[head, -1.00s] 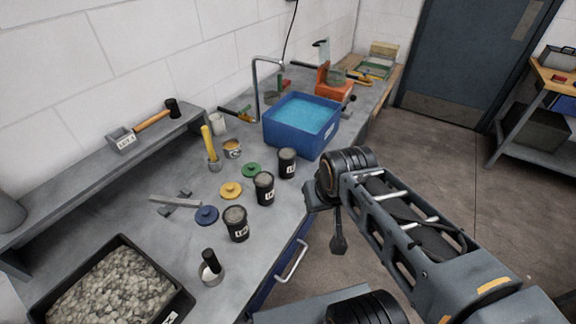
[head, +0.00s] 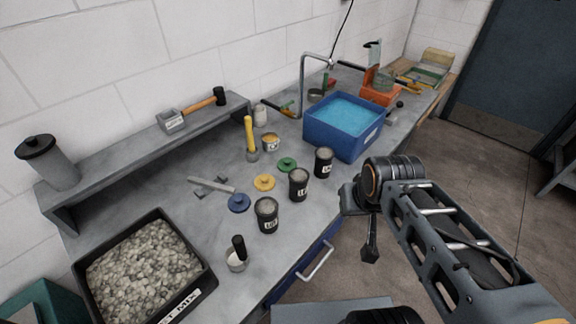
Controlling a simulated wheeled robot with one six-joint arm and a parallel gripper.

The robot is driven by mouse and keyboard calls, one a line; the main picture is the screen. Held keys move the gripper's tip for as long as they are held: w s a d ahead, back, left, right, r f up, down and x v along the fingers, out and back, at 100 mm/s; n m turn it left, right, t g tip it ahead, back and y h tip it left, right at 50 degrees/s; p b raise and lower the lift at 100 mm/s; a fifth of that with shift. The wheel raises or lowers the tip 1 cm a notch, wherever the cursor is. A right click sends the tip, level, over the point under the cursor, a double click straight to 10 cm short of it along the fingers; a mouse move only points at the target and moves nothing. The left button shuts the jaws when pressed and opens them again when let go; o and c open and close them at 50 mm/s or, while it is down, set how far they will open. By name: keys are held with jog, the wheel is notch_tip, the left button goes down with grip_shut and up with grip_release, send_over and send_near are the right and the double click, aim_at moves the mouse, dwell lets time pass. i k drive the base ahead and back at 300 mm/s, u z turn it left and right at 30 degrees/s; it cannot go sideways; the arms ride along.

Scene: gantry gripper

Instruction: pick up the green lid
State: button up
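The green lid (head: 287,164) is a small round disc with a knob on top. It lies flat on the grey workbench (head: 130,215), behind the black jars and beside the yellow lid (head: 264,182). A blue lid (head: 239,203) lies further to the front left. My gripper (head: 370,245) hangs at the end of my arm, right of the bench's front edge and apart from the green lid. Its fingers are too small and dark to tell whether they are open or shut.
Three black jars (head: 298,184) stand in a row between the lids and the bench's front edge. A blue tub of water (head: 345,139) stands right of the green lid. A gravel tray (head: 205,262) is at the front left. A raised shelf (head: 110,166) runs along the wall.

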aim_at(286, 164)
jog(key=z, duration=1.95)
jog(key=i, duration=1.5)
jog(key=u, duration=4.2)
jog(key=i, duration=0.5)
jog(key=u, duration=0.1)
